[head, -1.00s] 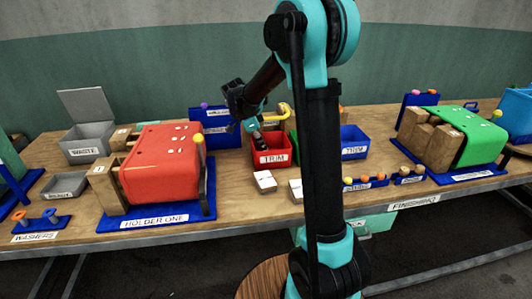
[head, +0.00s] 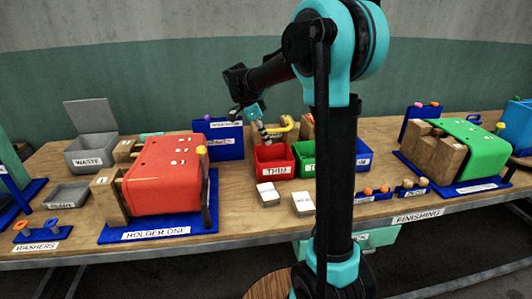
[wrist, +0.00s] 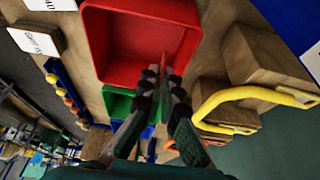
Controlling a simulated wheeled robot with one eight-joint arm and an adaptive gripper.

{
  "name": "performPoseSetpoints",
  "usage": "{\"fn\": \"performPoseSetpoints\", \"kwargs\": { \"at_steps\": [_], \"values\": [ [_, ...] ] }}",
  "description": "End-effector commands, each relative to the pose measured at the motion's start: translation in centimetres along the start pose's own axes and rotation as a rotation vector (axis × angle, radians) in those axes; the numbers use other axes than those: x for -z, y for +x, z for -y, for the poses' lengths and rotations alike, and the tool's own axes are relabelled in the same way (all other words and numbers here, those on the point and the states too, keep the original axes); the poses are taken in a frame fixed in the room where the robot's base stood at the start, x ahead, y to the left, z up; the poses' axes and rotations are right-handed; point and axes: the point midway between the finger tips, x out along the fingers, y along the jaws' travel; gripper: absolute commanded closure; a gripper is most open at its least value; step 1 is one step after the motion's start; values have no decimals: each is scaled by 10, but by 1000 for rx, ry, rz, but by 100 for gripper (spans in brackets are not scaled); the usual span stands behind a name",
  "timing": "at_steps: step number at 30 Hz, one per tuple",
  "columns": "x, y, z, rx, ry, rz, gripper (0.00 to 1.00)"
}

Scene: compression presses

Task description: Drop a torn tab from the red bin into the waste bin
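The red bin (head: 274,170), labelled TRIM, stands mid-table; in the wrist view the red bin (wrist: 90,45) lies below and beyond my fingers. The grey waste bin (head: 88,160), labelled WASTE, stands at the back left with its lid raised. My gripper (head: 266,139) is above the red bin, pointing down. In the wrist view my gripper (wrist: 160,76) has its fingertips close together on a thin reddish strip, which looks like a torn tab (wrist: 165,61). The strip is hard to make out against the red bin. It cannot be told apart in the head view.
The red press HOLDER ONE (head: 165,180) stands between the waste bin and my gripper. A blue upright panel (head: 228,142) is behind it. A green bin (head: 304,168) adjoins the red bin, and a yellow handle (head: 284,128) curves behind. A grey tray (head: 67,195) sits before the waste bin.

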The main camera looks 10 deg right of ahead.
Motion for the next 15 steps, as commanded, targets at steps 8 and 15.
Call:
{"fn": "performPoseSetpoints", "kwargs": {
  "at_steps": [8,15],
  "values": [
    [26,-63,0,0,0,0,100],
    [39,-93,0,0,0,0,100]
  ]
}}
